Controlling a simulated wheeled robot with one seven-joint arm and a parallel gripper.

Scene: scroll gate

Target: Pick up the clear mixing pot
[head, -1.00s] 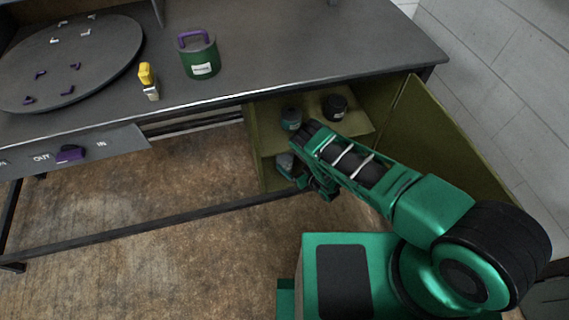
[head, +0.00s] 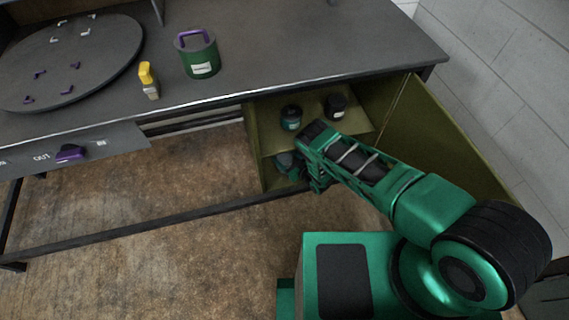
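A small greyish, see-through vessel, which looks like the clear mixing pot (head: 284,159), is in the lower compartment of the open cabinet. Only part of it shows. My gripper (head: 289,174) is at the front of that lower compartment, right at the vessel. My own arm hides much of the gripper, and its fingers are small and dark. I cannot tell whether they are open or shut, or whether they touch the vessel.
A dark teal jar (head: 291,118) and a black jar (head: 335,107) stand on the cabinet's upper shelf (head: 312,131). The cabinet door (head: 440,140) is open at the right. On the bench (head: 330,45) are a green pot (head: 200,62), a yellow-topped bottle (head: 148,80) and a round plate (head: 105,75).

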